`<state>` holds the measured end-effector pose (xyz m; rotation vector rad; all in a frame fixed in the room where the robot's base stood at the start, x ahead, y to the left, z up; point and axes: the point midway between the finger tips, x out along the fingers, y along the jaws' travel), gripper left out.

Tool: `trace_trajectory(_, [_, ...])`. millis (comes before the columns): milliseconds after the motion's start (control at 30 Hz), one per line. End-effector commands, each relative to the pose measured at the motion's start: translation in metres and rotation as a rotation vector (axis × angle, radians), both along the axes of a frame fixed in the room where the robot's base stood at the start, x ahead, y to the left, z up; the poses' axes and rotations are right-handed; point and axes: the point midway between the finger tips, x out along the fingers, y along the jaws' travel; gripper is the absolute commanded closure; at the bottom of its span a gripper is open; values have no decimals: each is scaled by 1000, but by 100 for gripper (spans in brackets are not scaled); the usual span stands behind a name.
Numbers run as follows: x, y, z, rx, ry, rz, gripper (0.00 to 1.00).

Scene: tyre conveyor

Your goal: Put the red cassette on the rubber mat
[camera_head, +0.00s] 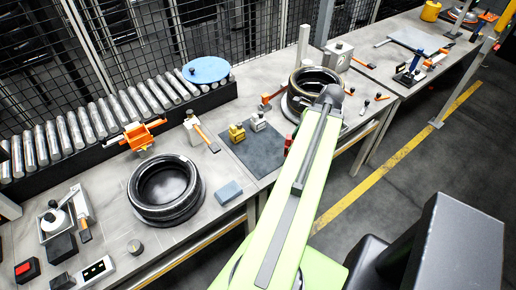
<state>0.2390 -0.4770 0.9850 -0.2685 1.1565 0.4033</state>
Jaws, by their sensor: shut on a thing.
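The rubber mat (262,158) is a dark grey square lying flat on the workbench, left of my arm. A small red piece (288,140), likely the red cassette, shows at the mat's right side, close against the left edge of my green arm link. The link hides part of it, so I cannot tell whether it touches the mat or is held. My gripper is hidden behind the arm link. A yellow block (237,133) and a beige block (258,122) stand along the mat's far edge. The front middle of the mat is bare.
A black tyre (166,188) lies left of the mat, with a blue-grey block (229,192) between them. Another tyre (315,82) sits behind my arm. An orange-handled tool (205,137) lies left of the mat. A roller conveyor (100,118) runs behind.

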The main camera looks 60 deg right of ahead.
Motion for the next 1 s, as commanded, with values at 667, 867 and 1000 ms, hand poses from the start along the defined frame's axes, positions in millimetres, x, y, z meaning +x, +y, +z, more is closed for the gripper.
trace_trajectory(667, [116,-24,-70,0,-1,4,100])
trace_trajectory(867, [116,-23,-77,0,-1,3,100])
trace_trajectory(1000, [116,-23,-104,-1,0,4,100])
